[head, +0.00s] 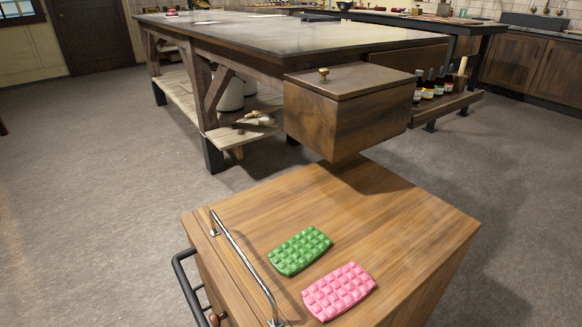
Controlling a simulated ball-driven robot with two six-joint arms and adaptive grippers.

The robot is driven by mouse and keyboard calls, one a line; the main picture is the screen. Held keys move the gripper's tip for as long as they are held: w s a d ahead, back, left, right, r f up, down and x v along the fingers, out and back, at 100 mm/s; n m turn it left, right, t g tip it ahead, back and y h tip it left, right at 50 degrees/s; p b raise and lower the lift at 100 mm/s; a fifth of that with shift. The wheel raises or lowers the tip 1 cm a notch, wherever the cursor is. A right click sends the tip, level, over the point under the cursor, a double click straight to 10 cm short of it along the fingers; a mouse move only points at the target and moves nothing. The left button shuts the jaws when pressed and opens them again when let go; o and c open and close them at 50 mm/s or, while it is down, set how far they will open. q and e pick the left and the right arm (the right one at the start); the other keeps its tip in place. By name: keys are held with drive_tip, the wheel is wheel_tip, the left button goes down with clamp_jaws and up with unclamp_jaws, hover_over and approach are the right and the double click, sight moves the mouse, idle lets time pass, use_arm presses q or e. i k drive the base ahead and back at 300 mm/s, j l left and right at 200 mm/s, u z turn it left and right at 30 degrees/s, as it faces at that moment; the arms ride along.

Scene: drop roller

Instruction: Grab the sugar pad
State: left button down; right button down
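Two rounded rectangular pads with a grid of raised squares lie flat on a wooden cart top (400,215) in the head view. The green pad (300,250) lies further back and to the left. The pink pad (339,291) lies nearer and to the right, with a narrow gap between them. I cannot tell from the picture which one is the sugar pad. Neither of my grippers is in view, and nothing touches the pads.
A metal rail (243,262) runs along the cart's left side, with a dark handle (187,290) outside it. A lidded wooden box (345,115) stands just behind the cart, by a long dark-topped table (270,38). Bottles (428,88) stand right of it. Grey floor at left is clear.

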sight(290, 257)
drive_tip(key=z, duration=0.95)
drive_tip(key=k+j+z, duration=0.65)
drive_tip(key=i+j, duration=0.1)
drive_tip(key=i, duration=0.2)
